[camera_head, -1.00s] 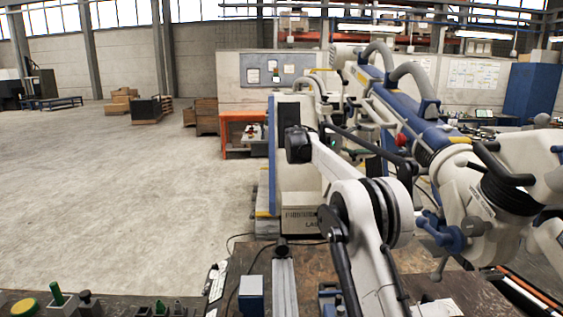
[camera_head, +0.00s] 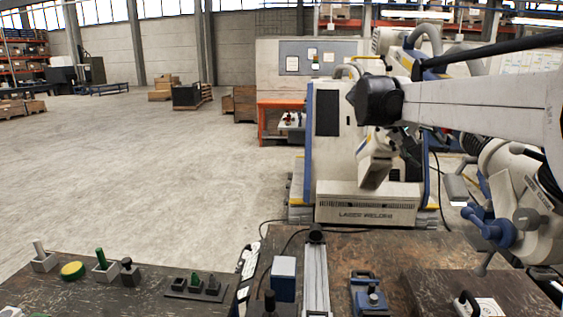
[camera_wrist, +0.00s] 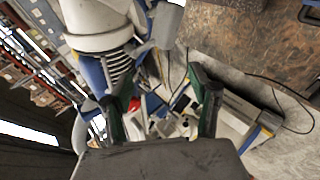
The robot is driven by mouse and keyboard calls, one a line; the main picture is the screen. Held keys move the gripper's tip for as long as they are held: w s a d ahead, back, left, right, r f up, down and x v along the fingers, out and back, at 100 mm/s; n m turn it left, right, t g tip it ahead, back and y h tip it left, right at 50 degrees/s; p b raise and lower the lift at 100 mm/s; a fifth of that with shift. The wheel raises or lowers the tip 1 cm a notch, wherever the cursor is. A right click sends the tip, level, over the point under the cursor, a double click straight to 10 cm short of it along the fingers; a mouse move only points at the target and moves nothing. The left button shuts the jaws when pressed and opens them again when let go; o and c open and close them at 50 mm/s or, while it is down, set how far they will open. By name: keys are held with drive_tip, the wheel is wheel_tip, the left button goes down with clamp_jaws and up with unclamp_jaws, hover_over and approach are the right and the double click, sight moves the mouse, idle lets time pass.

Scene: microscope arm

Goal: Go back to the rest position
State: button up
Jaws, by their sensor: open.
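My gripper (camera_wrist: 152,85) shows in the wrist view with its two dark green and black fingers spread apart and nothing between them. In the head view my white arm link comes in from the right to a black joint, with a white wrist part hanging below it in front of the laser welder (camera_head: 366,214); the fingers cannot be made out there. No held object shows. A white machine head with blue knobs (camera_head: 490,228) stands at the right; a white and blue machine part (camera_wrist: 100,30) also shows close to the gripper in the wrist view.
The dark workbench (camera_head: 335,258) spans the front. It carries a blue box (camera_head: 283,279), a metal rail (camera_head: 316,280), a blue fixture (camera_head: 371,296) and a green peg (camera_head: 101,258) in a block. The concrete floor at left is open.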

drive_tip(key=s+a+f+t+y+b, duration=0.1)
drive_tip(key=s+a+f+y, duration=0.2)
drive_tip(key=s+a+f, duration=0.2)
drive_tip(key=s+a+f+t+y+b, duration=0.1)
drive_tip(key=s+a+f+t+y, duration=0.1)
drive_tip(key=s+a+f, duration=0.4)
drive_tip(key=s+a+f+t+y+b, duration=0.1)
drive_tip(key=s+a+f+y, duration=0.4)
drive_tip(key=s+f, duration=0.8)
drive_tip(key=s+a, duration=0.1)
drive_tip(key=s, duration=0.9)
drive_tip(key=shift+s+a+f+b, duration=0.15)
drive_tip(key=shift+s+a+b, duration=0.05)
drive_tip(key=shift+s+b, duration=0.15)
